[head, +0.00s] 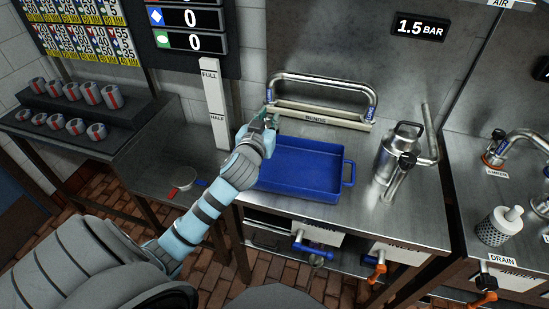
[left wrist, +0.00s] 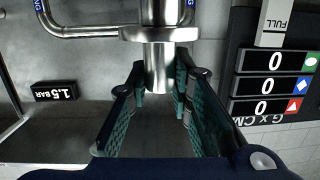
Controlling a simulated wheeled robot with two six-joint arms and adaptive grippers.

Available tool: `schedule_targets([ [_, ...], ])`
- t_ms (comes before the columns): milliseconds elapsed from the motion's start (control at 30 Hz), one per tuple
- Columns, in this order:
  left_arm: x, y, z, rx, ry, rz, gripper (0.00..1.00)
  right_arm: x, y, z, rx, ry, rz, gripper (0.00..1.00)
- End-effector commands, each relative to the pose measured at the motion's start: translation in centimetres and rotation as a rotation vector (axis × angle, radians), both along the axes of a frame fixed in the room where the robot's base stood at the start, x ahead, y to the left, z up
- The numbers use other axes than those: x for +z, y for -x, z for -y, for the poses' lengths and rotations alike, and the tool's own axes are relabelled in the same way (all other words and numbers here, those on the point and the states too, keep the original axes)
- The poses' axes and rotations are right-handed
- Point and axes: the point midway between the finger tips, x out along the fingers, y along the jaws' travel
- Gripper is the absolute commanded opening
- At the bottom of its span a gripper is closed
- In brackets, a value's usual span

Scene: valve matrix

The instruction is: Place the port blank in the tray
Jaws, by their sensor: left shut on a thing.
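The blue tray (head: 298,188) lies on the steel bench in the head view; it looks empty, with a handle on its right side. My left gripper (head: 267,119) is over the tray's back left corner, near the left end of the bent pipe. In the left wrist view, its fingers (left wrist: 160,92) are shut on a shiny metal cylinder with a wide flange (left wrist: 159,68), which looks like the port blank. The held piece is mostly hidden by the gripper in the head view. My right gripper is not in view.
The bent pipe (head: 322,80) stands on the "BENDS" rack (head: 315,118) behind the tray. A metal canister (head: 396,152) stands to the tray's right. A white level gauge (head: 214,103) is at the left. Blue (head: 313,248) and orange (head: 377,270) valve handles are below the bench front.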

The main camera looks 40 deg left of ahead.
Motion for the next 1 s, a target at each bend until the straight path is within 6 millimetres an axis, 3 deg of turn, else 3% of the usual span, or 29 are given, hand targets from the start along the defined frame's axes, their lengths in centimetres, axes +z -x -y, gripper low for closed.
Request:
schedule_targets([
  [33, -2.6, 0.0, 0.0, 0.001, 0.001, -0.005, 0.00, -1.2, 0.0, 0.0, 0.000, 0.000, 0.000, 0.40],
  [100, -4.9, 0.0, 0.0, 0.000, 0.000, -0.003, 0.00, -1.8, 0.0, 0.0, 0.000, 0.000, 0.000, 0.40],
  [467, -11.2, 0.0, 0.1, -0.002, -0.001, 0.000, 0.00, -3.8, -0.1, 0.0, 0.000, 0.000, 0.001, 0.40],
  [667, -11.5, 0.0, 0.1, -0.002, -0.001, 0.000, 0.00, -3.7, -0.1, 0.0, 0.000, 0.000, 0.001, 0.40],
  [700, -11.5, 0.0, 0.1, -0.002, 0.001, -0.001, 0.21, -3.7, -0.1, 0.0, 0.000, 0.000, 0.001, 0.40],
  [800, -11.5, 0.0, 0.1, -0.002, 0.001, -0.001, 0.37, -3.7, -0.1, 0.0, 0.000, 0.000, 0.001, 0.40],
  [1000, -11.4, 0.0, 0.1, -0.002, -0.001, 0.000, 0.40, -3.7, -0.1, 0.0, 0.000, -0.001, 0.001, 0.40],
])
